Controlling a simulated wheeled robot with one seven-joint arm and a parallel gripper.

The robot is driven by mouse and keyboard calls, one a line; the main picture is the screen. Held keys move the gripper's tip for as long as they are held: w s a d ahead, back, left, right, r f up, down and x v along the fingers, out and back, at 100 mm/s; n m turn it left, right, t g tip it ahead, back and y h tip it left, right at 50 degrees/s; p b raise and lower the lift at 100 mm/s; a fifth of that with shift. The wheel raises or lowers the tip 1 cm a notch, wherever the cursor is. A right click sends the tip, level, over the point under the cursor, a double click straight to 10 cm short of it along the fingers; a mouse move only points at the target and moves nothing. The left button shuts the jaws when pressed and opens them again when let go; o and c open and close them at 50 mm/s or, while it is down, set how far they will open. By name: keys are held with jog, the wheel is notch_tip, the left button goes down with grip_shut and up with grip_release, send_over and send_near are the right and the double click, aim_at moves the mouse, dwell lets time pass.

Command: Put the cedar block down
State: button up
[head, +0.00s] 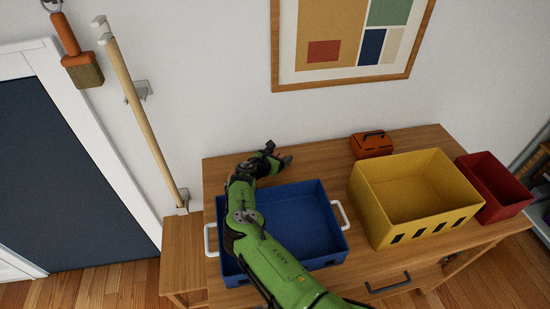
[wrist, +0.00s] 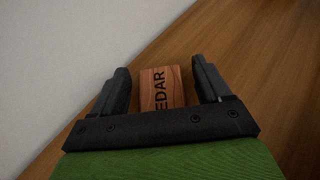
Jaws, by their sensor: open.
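The cedar block (wrist: 162,88) is a reddish-brown wooden block with dark lettering, of which "EDAR" shows in the wrist view. It appears to rest on the wooden desktop (wrist: 240,45), near the white wall. My gripper (wrist: 160,74) is open, with one finger on each side of the block and a narrow gap at both sides. The near end of the block is hidden by the gripper's body. In the head view my gripper (head: 284,160) is at the back of the desk, behind the blue tray; I cannot make out the block there.
A blue tray (head: 325,245) with white handles lies under my arm. A yellow bin (head: 435,225), a red bin (head: 508,205) and a small orange toolbox (head: 371,147) stand to the right. The wall (head: 215,95) is close behind. Bare desktop lies between my gripper and the toolbox.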

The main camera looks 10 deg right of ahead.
jog(key=p+v, duration=0.2)
jog(key=v, duration=1)
jog(key=shift+r+p, duration=0.1)
jog(key=shift+p, duration=0.2)
jog(key=s+d+r+m+g+y, duration=0.3)
jog(key=s+d+r+m+g, duration=0.4)
jog(key=s+d+r+m, duration=0.55)
jog(key=s+a+r+m+y, duration=0.4)
jog(key=s+r+m+y, duration=0.2)
jog(key=s+r+m, duration=0.5)
jog(key=s+a+r+m+t, duration=0.1)
jog(key=s+r, duration=0.1)
jog(key=s, duration=0.7)
jog(key=s+a+r+m+t, duration=0.1)
jog(key=s+r+m+t, duration=0.1)
jog(key=s, duration=0.7)
jog(key=shift+a+r, duration=0.35)
jog(key=shift+r, duration=0.45)
jog(key=shift+m, duration=0.25)
jog(key=shift+d, duration=0.1)
